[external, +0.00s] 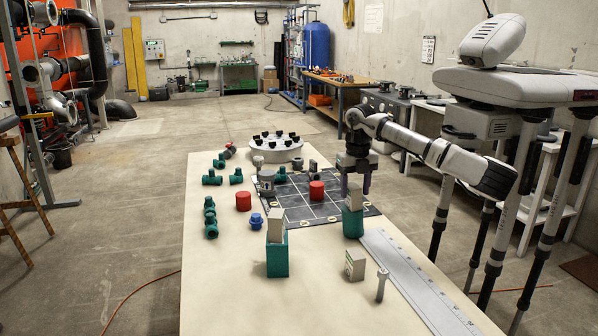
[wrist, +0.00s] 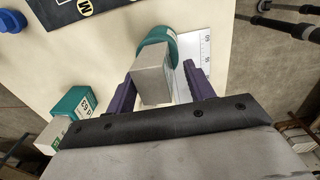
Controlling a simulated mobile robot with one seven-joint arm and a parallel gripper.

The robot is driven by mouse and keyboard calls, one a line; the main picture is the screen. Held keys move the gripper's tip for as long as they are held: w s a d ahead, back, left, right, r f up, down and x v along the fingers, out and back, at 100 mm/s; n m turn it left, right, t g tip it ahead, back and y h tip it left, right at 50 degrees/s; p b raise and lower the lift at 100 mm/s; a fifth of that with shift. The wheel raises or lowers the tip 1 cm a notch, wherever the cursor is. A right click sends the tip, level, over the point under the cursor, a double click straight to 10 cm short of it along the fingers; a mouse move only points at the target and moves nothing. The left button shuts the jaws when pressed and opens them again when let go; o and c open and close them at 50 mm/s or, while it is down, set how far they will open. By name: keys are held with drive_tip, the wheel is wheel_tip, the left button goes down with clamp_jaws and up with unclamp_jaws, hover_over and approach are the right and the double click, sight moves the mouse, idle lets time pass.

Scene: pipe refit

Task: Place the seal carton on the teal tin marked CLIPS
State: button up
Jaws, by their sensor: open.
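A pale carton (external: 356,196) stands upright on a round teal tin (external: 352,223) near the table's right side. The carton (wrist: 152,80) and the tin (wrist: 160,36) also show in the wrist view. My gripper (external: 356,188) is above that tin, with its purple fingers open on either side of the carton; I see a gap by the right finger. A second teal container (external: 277,260), boxy, stands to the left and nearer, with another pale carton (external: 275,227) on top. I cannot read CLIPS on either teal piece, nor tell which carton is the seal carton.
Another pale carton (external: 355,264) and an upright bolt (external: 382,285) stand near the front, beside a long ruler (external: 415,283). A dark gridded mat (external: 300,212) with red and grey parts lies behind. Teal fittings line the left. The front left of the table is clear.

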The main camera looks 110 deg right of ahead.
sight(355, 185)
drive_tip(key=shift+r+p, duration=0.35)
drive_tip(key=shift+r, duration=0.15)
wheel_tip(355, 185, up, 12)
drive_tip(key=shift+b, duration=0.3)
